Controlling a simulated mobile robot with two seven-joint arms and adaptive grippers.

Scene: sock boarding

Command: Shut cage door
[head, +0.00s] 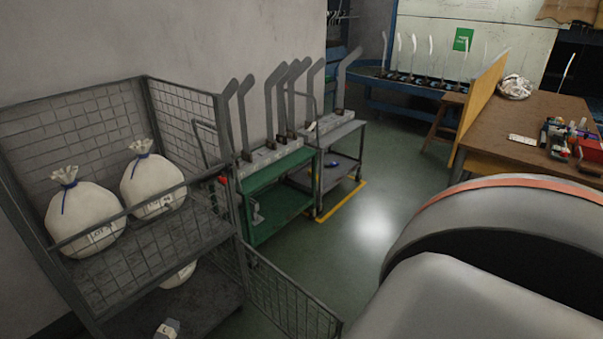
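A grey wire-mesh cage (147,88) stands at the left in the head view. Its low mesh door (292,300) stands open, swung out to the right from the cage's corner post over the green floor. The door's lower part runs out of the picture at the bottom. Two tied white sacks (84,212) (152,185) sit on the cage's upper shelf, behind a front bar. Another pale sack (178,275) shows partly below the shelf. Neither of my grippers is in view; a large grey link of my arm fills the lower right.
A green cart (272,172) and a grey cart (340,132) with upright sock boards stand along the wall behind the cage. A wooden table (535,115) with a red box (588,150) stands at the right. Green floor (345,240) between them is clear.

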